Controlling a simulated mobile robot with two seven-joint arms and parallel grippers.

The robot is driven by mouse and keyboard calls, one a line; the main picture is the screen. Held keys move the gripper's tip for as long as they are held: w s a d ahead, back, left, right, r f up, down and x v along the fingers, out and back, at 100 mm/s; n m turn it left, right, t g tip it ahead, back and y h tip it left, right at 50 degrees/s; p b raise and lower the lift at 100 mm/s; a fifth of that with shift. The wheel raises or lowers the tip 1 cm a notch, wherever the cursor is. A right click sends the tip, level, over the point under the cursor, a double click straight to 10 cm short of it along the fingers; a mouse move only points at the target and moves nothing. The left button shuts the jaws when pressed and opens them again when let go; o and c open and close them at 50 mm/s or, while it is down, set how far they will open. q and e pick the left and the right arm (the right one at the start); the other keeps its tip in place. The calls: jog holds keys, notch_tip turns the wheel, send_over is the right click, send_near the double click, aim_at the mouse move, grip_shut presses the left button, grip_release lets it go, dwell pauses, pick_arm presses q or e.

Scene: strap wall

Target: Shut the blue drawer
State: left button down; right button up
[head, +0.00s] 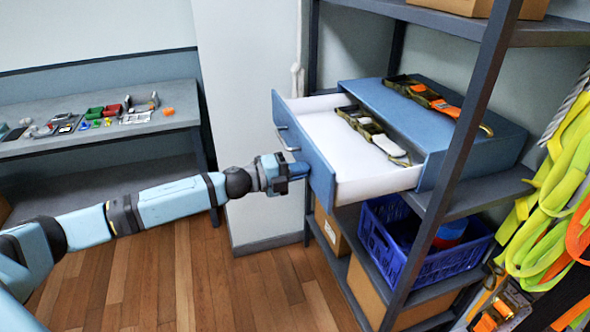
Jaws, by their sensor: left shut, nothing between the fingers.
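The blue drawer (318,172) stands open, pulled out to the left from its blue cabinet (476,150) on the grey shelf. Its white inside holds a dark strap with a pale end (372,130). A handle (284,137) shows on the blue front. My left gripper (298,170) is shut and empty, with its fingertips at the lower part of the drawer front, below the handle. I cannot tell whether they touch it. My right gripper is not in view.
A shelf post (463,125) rises in front of the cabinet. A ratchet strap (430,97) lies on the cabinet top. A blue crate (420,262) sits on the shelf below. Bright straps (552,200) hang at right. A workbench (95,140) with small items stands at left.

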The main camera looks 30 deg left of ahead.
pick_arm(q)
jog(key=p, duration=0.3)
send_near(380, 164)
jog(key=r, duration=0.1)
jog(key=s+a+r, duration=0.1)
jog(key=s+r, duration=0.1)
jog(key=r, duration=0.1)
jog(key=shift+s+a, duration=0.25)
jog(key=shift+a, duration=0.1)
jog(key=x, duration=0.8)
jog(key=b+x, duration=0.1)
jog(key=x, duration=0.3)
jog(key=shift+w+d+f, duration=0.15)
jog(key=shift+w+f, duration=0.15)
jog(key=shift+w+d, duration=0.1)
jog(key=shift+w, duration=0.05)
jog(key=shift+r, duration=0.25)
jog(key=shift+r, duration=0.15)
